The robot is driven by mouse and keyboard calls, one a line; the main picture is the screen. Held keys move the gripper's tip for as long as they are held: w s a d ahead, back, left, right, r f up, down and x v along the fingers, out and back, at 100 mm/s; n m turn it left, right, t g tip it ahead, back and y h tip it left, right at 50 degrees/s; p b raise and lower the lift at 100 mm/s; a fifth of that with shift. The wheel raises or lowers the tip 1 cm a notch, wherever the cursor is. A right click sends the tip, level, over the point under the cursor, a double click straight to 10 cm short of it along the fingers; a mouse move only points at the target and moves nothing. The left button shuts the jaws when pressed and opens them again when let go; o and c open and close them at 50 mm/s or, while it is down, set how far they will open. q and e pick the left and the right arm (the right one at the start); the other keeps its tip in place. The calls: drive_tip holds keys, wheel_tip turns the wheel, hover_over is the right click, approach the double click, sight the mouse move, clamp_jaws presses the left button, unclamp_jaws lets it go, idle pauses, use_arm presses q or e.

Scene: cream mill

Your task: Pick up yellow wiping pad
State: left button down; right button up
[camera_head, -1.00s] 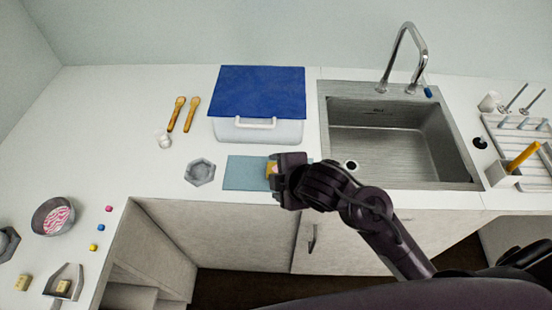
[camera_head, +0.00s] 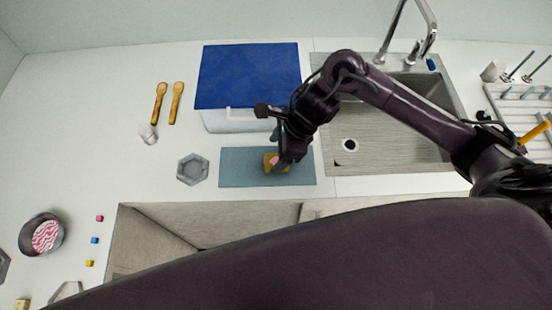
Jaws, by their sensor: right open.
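The yellow wiping pad (camera_head: 270,163) lies on a blue-grey mat (camera_head: 238,167) on the white counter, with a pinkish patch on its top. My right gripper (camera_head: 278,148) is just above and beside the pad, its fingers pointing down towards it. The gripper is open, and one finger partly covers the pad's right side. I cannot tell whether a finger touches the pad. My left gripper is not in view.
A white box with a blue lid (camera_head: 247,75) stands right behind the mat. The steel sink (camera_head: 375,160) is to the right. A grey hexagonal dish (camera_head: 193,169) sits left of the mat. Wooden-handled tools (camera_head: 176,102) lie further left.

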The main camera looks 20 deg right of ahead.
sight(269, 161)
drive_tip(key=p+x, duration=0.1)
drive_tip(key=x, duration=0.2)
drive_tip(key=shift+w+d+f+p, duration=0.1)
drive_tip(key=shift+w+f+p, duration=0.1)
drive_tip(key=shift+f+p, duration=0.2)
drive_tip(key=shift+f, duration=0.55)
drive_tip(key=c, duration=1.1)
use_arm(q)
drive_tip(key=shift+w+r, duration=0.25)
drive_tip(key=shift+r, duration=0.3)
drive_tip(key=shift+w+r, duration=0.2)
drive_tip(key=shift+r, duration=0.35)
use_arm(e)
drive_tip(key=shift+o, duration=0.2)
drive_tip(key=shift+w, duration=0.1)
